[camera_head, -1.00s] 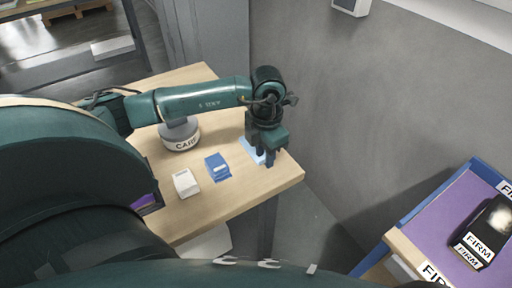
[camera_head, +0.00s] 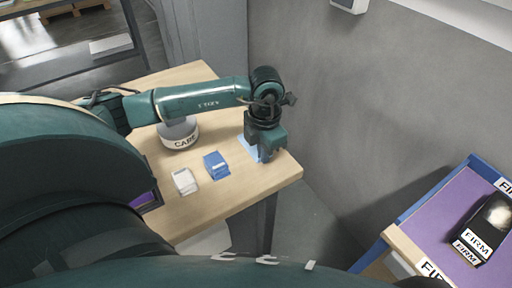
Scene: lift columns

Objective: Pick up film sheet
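A light blue flat sheet (camera_head: 247,147), which looks like the film sheet, lies on the wooden table near its right edge. My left gripper (camera_head: 265,157) points down over the sheet and hides most of it. Its fingertips are at about table height. I cannot tell whether the fingers are open or shut, or whether they touch the sheet. My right gripper is not in view.
On the table (camera_head: 235,195) stand a blue box (camera_head: 216,165), a white box (camera_head: 185,181) and a round container marked CARE (camera_head: 180,134). A grey wall (camera_head: 360,110) rises behind. At right, a purple-topped stand (camera_head: 440,215) bears a black FIRM item (camera_head: 487,230).

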